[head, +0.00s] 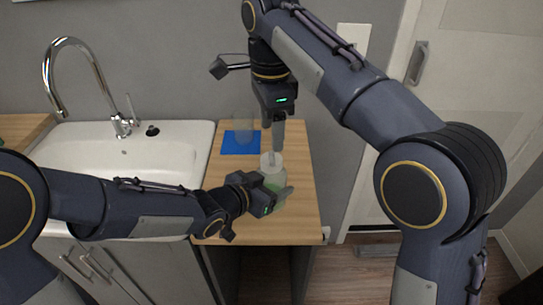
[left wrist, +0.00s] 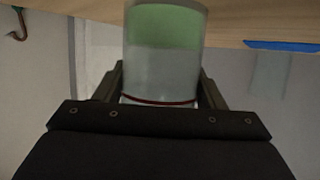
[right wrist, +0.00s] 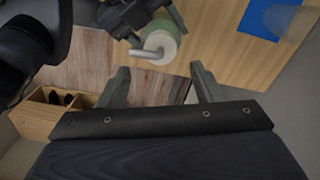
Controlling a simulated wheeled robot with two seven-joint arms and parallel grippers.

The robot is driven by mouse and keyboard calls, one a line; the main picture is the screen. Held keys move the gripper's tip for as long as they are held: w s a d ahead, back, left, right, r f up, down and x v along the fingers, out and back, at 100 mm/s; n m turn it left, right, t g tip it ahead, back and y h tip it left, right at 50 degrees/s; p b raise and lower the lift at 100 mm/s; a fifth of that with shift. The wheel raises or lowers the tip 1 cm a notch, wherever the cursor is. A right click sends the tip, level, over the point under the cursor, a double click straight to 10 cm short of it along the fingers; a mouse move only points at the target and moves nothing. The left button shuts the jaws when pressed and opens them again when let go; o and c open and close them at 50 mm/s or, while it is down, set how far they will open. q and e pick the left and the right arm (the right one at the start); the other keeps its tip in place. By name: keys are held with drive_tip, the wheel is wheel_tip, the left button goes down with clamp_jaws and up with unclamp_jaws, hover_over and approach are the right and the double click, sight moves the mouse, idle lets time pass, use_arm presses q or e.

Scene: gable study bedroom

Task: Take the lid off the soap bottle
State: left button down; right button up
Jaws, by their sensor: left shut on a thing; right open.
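The soap bottle (head: 275,184) is a clear cylinder with green soap, upright over the wooden counter. My left gripper (head: 272,190) is shut on its side; the bottle also stands between the fingers in the left wrist view (left wrist: 165,45). I cannot tell whether its base touches the counter. The lid (head: 271,158) is on the bottle. In the right wrist view the lid (right wrist: 159,43) is a pale round top with a grey spout sticking out to the left. My right gripper (head: 278,135) points down just above the lid; its fingers (right wrist: 162,85) are open and empty.
A blue mat (head: 236,148) with a clear glass (head: 243,126) on it lies behind the bottle. A white sink (head: 170,135) with a curved tap (head: 75,45) is at the left. The wooden counter (head: 295,222) has bare room at its front and right.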

sight(271, 159)
drive_tip(key=m, duration=0.3)
drive_tip(key=shift+f, duration=0.2)
wheel_tip(271, 159, down, 7)
drive_tip(key=shift+f, duration=0.2)
drive_tip(key=shift+c, duration=0.4)
